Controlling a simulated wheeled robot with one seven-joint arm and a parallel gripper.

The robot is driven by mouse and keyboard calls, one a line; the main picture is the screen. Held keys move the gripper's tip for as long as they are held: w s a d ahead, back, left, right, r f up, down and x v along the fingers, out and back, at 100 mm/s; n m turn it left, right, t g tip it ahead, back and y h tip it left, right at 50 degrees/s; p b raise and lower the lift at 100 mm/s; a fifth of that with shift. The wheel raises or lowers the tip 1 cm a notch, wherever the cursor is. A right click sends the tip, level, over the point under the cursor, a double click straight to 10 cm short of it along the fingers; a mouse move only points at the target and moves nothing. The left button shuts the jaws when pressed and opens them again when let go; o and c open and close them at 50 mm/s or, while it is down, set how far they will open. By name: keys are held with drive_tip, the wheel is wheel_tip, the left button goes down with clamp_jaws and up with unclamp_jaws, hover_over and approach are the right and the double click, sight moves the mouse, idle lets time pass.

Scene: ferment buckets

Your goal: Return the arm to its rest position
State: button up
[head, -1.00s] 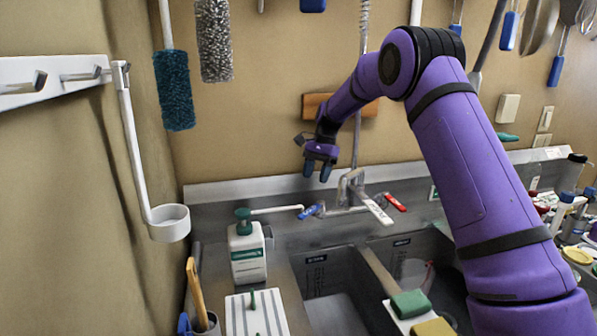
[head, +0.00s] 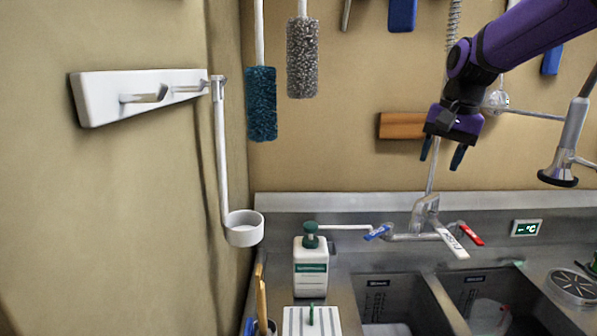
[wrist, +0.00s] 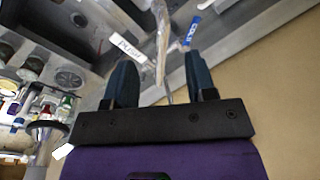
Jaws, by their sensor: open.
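My purple arm reaches in from the upper right in the head view. My gripper (head: 443,150) hangs in front of the back wall, above the sink faucet (head: 426,215), with its dark fingers pointing down. The fingers are apart with nothing between them. In the wrist view my gripper (wrist: 160,82) also shows its two fingers spread and empty. The faucet and its blue-marked handle (wrist: 190,32) lie beyond the fingertips there. A white-marked handle (wrist: 127,47) is left of it.
A white rail (head: 100,100) on the left wall carries a white ladle (head: 243,230). Brushes (head: 261,105) hang on the back wall. A soap bottle (head: 311,265) stands left of the sink basins. A spray head (head: 560,170) is at the right. Open air surrounds my gripper.

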drive_tip(key=s+d+f+n+t+h, duration=0.1)
drive_tip(key=s+n+t, duration=0.3)
drive_tip(key=s, duration=2.2)
drive_tip(key=shift+s+d+f+n+h, duration=0.2)
drive_tip(key=shift+d+f+n+h, duration=0.2)
drive_tip(key=shift+d+f+n, duration=0.3)
